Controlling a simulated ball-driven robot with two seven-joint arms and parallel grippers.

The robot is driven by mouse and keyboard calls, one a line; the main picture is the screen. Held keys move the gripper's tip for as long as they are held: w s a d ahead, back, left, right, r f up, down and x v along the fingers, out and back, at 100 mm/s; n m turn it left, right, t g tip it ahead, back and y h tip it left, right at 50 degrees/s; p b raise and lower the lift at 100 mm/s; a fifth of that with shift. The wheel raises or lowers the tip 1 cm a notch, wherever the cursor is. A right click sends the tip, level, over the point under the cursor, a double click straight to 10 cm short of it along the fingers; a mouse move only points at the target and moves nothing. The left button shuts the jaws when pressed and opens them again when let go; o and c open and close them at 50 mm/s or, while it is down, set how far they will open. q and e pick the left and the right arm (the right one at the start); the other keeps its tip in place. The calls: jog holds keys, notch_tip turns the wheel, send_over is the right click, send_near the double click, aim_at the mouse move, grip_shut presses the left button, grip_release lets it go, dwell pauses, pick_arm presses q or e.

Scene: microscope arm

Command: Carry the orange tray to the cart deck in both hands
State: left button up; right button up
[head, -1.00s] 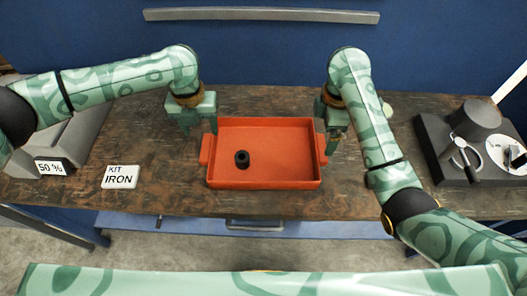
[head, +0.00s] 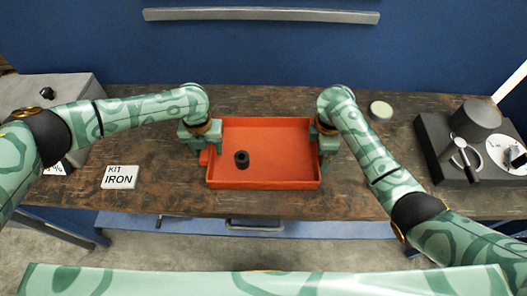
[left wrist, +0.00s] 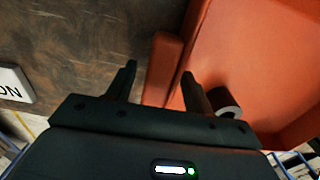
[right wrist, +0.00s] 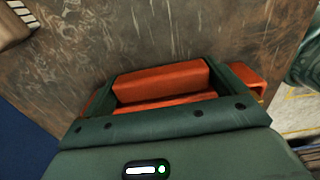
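The orange tray (head: 275,160) lies flat on the dark worktop (head: 365,192), with a small black cylinder (head: 242,159) inside. My left gripper (head: 203,140) is at the tray's left end. In the left wrist view its two open fingers (left wrist: 158,84) stand either side of the left handle (left wrist: 163,65), with gaps. My right gripper (head: 325,142) is at the right end. In the right wrist view its spread fingers (right wrist: 172,85) flank the right handle (right wrist: 160,80). I cannot make out a cart deck.
A white "KIT IRON" card (head: 120,176) lies left of the tray. A grey box (head: 60,92) is at the far left. A dark stand with a cup (head: 465,130) is at the right, and a pale round disc (head: 381,109) lies behind. Worktop between tray and stand is clear.

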pick_arm(q)
grip_shut()
pick_arm(e)
jog(key=c, duration=0.8)
pick_arm(q)
jog(key=shift+r, duration=0.1)
pick_arm(e)
jog(key=shift+r, duration=0.1)
pick_arm(q)
jog(key=shift+w+r+p, duration=0.1)
jog(key=shift+r+p, duration=0.45)
jog(key=shift+r, duration=0.05)
pick_arm(e)
jog(key=shift+w+r, duration=0.1)
jog(key=shift+r, duration=0.5)
pick_arm(q)
notch_tip(320, 180, up, 5)
jog(key=p, duration=0.4)
jog(key=shift+f, duration=0.15)
pick_arm(e)
notch_tip(320, 180, up, 5)
jog(key=shift+f, duration=0.2)
pick_arm(q)
jog(key=shift+f, duration=0.1)
